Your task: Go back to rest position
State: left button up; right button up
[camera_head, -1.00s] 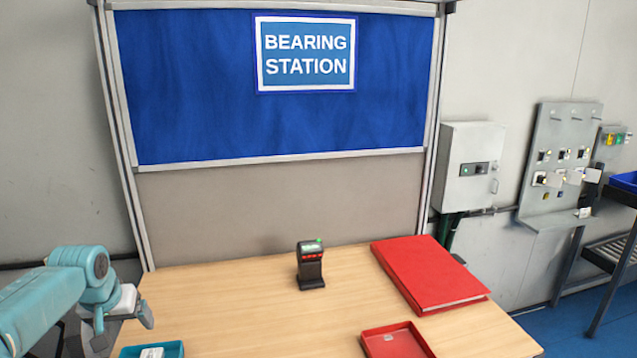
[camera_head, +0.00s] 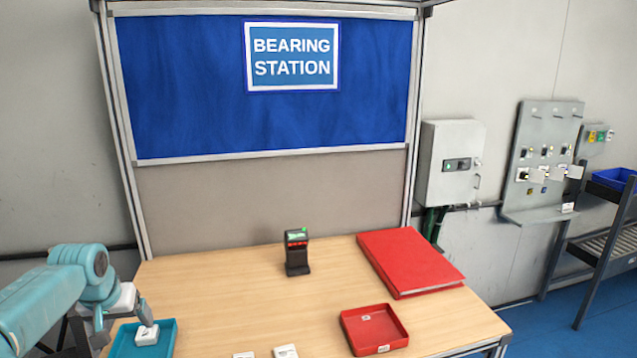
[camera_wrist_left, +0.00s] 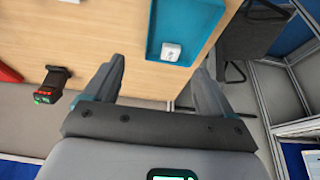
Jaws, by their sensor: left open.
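My left gripper (camera_head: 122,315) is at the left edge of the table in the head view, near the teal tray (camera_head: 168,348). In the left wrist view its two fingers (camera_wrist_left: 160,85) are spread apart with nothing between them. A small white box (camera_head: 147,335) lies in the teal tray; the box also shows in the left wrist view (camera_wrist_left: 172,51). The black scanner (camera_head: 297,253) with a green screen stands upright at the middle back of the table. My right gripper is in neither view.
A red binder (camera_head: 408,262) lies at the back right of the wooden table (camera_head: 240,305). A red tray (camera_head: 374,330) with a small item in it is at the front right. Two white boxes (camera_head: 286,351) show at the front edge. The table's middle is clear.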

pick_arm(q)
jog(key=s+d+f+g+h, duration=0.1)
jog(key=s+d+f, duration=0.2)
jog(key=d+f, duration=0.45)
jog(key=s+d+f+m+h, duration=0.1)
jog(key=s+d+f+h, duration=0.2)
jog(key=f, duration=0.7)
jog(key=s+d+f+g, duration=0.1)
jog(key=s+d+f, duration=0.2)
jog(key=d+f, duration=0.5)
jog(key=s+d+f+g, duration=0.1)
jog(key=s+d+f, duration=0.2)
jog(key=s, duration=0.5)
jog(key=s+d+f+h, duration=0.1)
jog(key=s+d+f, duration=0.25)
jog(key=s, duration=0.45)
jog(key=s+d+f+g, duration=0.1)
jog(key=s+d+f, duration=0.15)
jog(key=s, duration=0.55)
notch_tip(320, 180, down, 10)
jog(key=b, duration=1)
jog(key=shift+w+a+f, duration=0.2)
jog(key=shift+w, duration=0.25)
